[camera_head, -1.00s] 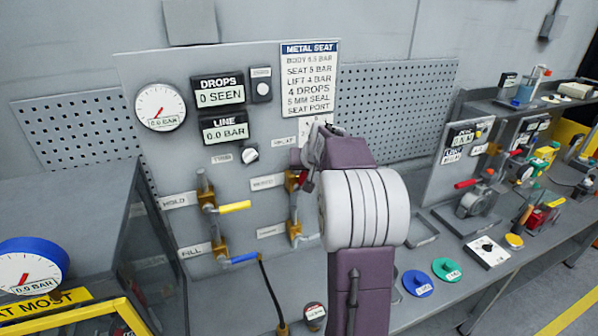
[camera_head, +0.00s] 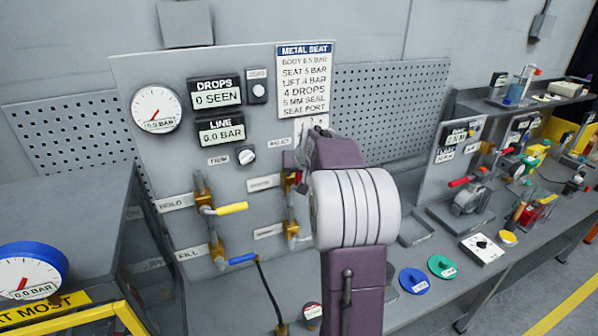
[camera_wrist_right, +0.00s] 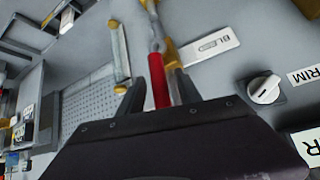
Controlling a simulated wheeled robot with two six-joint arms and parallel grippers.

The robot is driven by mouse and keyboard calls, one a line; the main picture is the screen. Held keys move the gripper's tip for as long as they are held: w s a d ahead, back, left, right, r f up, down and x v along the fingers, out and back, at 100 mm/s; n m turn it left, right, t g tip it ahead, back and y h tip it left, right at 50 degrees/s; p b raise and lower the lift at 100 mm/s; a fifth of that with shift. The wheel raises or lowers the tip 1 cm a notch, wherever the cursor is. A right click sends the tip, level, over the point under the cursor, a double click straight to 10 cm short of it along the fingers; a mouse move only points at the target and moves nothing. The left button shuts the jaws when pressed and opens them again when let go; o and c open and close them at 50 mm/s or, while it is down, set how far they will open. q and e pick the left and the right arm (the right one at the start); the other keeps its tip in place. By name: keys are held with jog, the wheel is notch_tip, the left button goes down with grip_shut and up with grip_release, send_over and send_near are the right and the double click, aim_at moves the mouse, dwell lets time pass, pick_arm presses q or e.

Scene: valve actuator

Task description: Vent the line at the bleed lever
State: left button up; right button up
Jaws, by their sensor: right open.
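The bleed lever's red handle (camera_wrist_right: 158,82) lies between the two dark fingers of my right gripper (camera_wrist_right: 158,95) in the right wrist view. The fingers are open, one on each side of it; whether either touches it I cannot tell. The BLEED label (camera_wrist_right: 213,45) is just beside the lever's pipe. In the head view my right gripper is at the panel, and its purple and white wrist hides most of the bleed lever. The line display (camera_head: 221,132) reads 0.0 BAR and the round gauge (camera_head: 156,110) needle is low. My left gripper is not in view.
The yellow hold lever (camera_head: 232,208) and blue fill lever (camera_head: 243,258) sit left of my right arm on the grey panel (camera_head: 165,75). A selector knob (camera_head: 246,156) is close above. Blue (camera_head: 414,281) and green (camera_head: 441,267) discs lie on the bench to the right.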

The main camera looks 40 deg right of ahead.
jog(key=b+v, duration=0.2)
jog(key=v, duration=0.7)
